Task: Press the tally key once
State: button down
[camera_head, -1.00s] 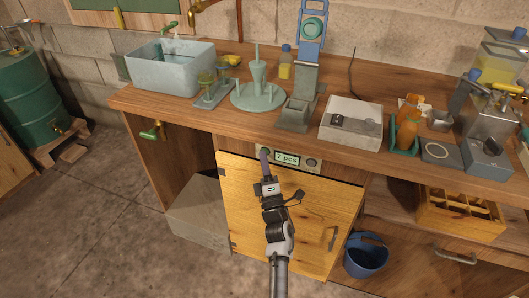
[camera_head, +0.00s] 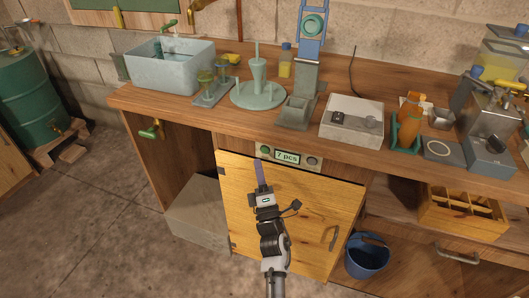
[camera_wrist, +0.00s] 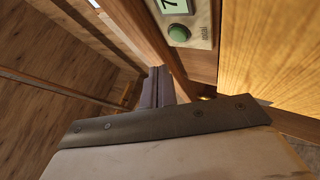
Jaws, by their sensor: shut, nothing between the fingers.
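The counter panel (camera_head: 288,157) sits on the front of the bench below the worktop, and its display reads "7 pcs". A green round key (camera_head: 265,150) is at its left end and a dark round knob or key (camera_head: 312,162) at its right end. In the wrist view the green key (camera_wrist: 178,33) shows at the top, beside a small label that seems to read "total". My gripper (camera_head: 258,163) is shut and empty, its tips just below the green key and apart from it. The shut fingers (camera_wrist: 157,88) also show in the wrist view, with the key up and right of them.
A yellow wooden cabinet door (camera_head: 310,215) stands below the panel, behind my gripper. An open bay with a grey box (camera_head: 198,212) is to its left. A blue bucket (camera_head: 367,257) stands on the floor at right. The worktop above holds a basin (camera_head: 170,72) and a white box (camera_head: 352,122).

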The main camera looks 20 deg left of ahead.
jog(key=shift+s+b, duration=0.3)
jog(key=shift+s, duration=0.9)
